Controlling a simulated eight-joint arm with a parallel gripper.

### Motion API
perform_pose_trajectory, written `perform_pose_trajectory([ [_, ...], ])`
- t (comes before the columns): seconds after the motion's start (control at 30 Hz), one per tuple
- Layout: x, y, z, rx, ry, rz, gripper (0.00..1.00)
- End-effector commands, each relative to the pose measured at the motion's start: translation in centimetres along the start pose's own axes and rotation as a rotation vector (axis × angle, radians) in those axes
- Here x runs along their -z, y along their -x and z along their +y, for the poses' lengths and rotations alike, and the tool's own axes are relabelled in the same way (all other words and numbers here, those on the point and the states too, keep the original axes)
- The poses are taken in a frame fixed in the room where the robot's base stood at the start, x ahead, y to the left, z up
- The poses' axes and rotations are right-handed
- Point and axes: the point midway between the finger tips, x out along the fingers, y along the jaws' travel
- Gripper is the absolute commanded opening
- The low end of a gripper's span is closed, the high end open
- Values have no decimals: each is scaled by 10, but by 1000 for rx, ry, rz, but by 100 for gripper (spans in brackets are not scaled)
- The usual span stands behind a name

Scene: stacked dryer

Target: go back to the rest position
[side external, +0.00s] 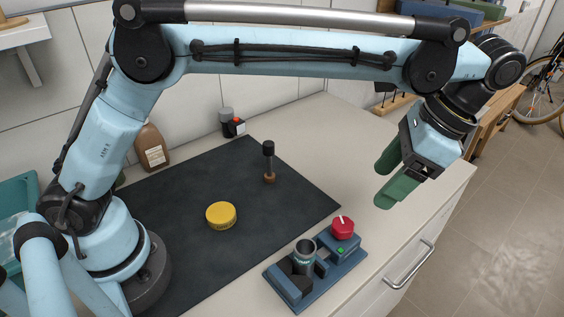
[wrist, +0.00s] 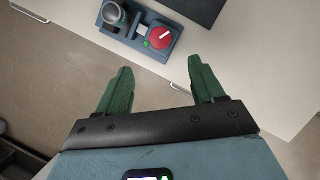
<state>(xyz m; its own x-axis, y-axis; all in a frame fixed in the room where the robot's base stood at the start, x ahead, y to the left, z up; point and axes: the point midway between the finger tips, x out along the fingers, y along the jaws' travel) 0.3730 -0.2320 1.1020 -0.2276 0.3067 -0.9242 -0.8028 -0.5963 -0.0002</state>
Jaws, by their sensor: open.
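My gripper (side external: 386,184) hangs at the end of my arm at the right of the side external view, above the counter's front right edge. Its green fingers also show in the wrist view (wrist: 158,75), spread apart with nothing between them. It touches nothing that I can see. A blue dryer stand (side external: 318,279) stands on the counter to the lower left of my gripper. It holds a grey metal cup (side external: 304,256) and a red knob (side external: 343,227) with a white mark. The red knob also shows in the wrist view (wrist: 160,37), beyond the fingertips.
A black mat (side external: 165,205) covers much of the counter (side external: 345,140). On it are a yellow round lid (side external: 221,215) and a dark-handled tool (side external: 268,160). A brown bottle (side external: 151,147) and small dark containers (side external: 231,124) stand near the wall. A drawer handle (side external: 410,267) sticks out in front.

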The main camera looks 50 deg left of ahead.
Motion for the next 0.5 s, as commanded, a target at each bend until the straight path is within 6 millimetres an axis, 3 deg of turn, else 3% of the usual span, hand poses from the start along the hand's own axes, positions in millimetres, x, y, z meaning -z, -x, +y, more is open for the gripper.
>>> perform_pose_trajectory([
  [0.27,-18,1,-15,-2,64,67,68],
  [0.5,-68,-6,-46,2,255,265,68],
])
